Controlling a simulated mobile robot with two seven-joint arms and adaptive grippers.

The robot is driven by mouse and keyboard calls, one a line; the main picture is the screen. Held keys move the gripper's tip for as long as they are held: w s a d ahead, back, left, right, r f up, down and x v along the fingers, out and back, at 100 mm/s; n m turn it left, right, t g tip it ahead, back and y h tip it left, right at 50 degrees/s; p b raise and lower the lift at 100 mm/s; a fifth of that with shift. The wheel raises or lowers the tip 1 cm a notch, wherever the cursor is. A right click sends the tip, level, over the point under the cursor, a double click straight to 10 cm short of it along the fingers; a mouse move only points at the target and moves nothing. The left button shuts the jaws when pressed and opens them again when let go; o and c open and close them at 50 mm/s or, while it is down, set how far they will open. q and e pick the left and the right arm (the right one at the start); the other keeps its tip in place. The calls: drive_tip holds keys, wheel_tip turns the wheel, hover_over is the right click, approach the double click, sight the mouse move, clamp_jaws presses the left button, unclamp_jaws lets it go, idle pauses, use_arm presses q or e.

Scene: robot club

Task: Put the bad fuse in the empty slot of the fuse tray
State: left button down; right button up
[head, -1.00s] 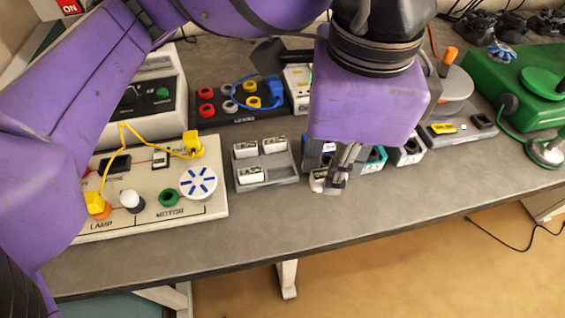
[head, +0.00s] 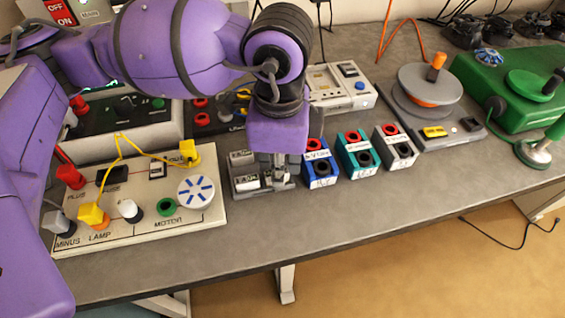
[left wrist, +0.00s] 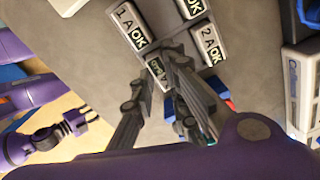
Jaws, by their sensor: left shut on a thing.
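The grey fuse tray (head: 250,194) lies on the bench in the head view, partly covered by my left gripper (head: 268,182). White fuses marked OK (left wrist: 131,27) (left wrist: 209,44) sit in its other places in the left wrist view. My left gripper, also in the left wrist view (left wrist: 164,72), is shut on a small fuse (left wrist: 156,70) with a label I cannot read. This fuse is at the tray's near right corner, where the empty slot is. Whether it is seated or just above is hidden. My right gripper (left wrist: 82,120) is open and empty in the left wrist view.
Blue (head: 321,170), teal (head: 358,155) and grey (head: 396,148) blocks with sockets stand close to the tray's right. A lamp and motor board (head: 140,225) is on its left. The bench front is clear.

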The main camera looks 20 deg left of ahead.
use_arm(q)
drive_tip(key=shift+f, duration=0.2)
drive_tip(key=c, duration=1.7)
unclamp_jaws()
drive_tip(key=shift+c, duration=0.2)
wheel_tip(320, 180, up, 12)
drive_tip(key=shift+d+r, duration=0.15)
drive_tip(key=shift+r, duration=0.05)
